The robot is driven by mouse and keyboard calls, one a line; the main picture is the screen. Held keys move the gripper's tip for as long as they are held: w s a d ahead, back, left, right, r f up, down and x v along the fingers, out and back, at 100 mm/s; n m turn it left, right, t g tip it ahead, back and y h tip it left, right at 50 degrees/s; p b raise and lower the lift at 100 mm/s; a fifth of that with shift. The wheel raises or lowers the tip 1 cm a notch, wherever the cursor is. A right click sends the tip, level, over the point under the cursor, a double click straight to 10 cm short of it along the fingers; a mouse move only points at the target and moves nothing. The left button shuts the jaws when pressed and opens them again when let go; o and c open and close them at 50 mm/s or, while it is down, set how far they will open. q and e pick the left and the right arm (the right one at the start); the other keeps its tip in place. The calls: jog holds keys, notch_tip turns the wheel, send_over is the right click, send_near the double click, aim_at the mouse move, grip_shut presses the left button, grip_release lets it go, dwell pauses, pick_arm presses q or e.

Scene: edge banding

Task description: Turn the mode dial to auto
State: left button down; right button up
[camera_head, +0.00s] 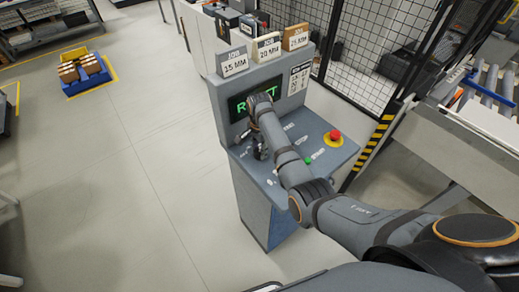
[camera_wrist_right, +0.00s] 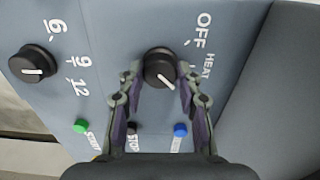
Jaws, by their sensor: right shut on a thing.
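In the right wrist view my right gripper (camera_wrist_right: 162,78) is shut on a black dial (camera_wrist_right: 157,62), one finger on each side. The labels OFF and HEAT stand to its right. The dial's white pointer slants to the lower right, below HEAT. My right finger hides any label there, so I cannot read where the pointer ends. In the head view my right gripper (camera_head: 260,152) is low over the grey console (camera_head: 262,187), and my wrist hides the dial. My left gripper is not in view.
A second black dial (camera_wrist_right: 33,62) with 6, 9 and 12 is at the left. Green (camera_wrist_right: 80,126) and blue (camera_wrist_right: 180,129) buttons lie below. A red mushroom button (camera_head: 335,136) sits at the console's right. My wrist partly covers the green-lettered screen (camera_head: 238,108).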

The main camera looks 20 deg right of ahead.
aim_at(259, 151)
jog(key=shift+r+m, duration=0.1)
jog(key=shift+m, duration=0.2)
jog(key=o, duration=1.2)
jog(key=shift+c, duration=0.2)
notch_tip(259, 151, up, 8)
jog(key=shift+f, duration=0.25)
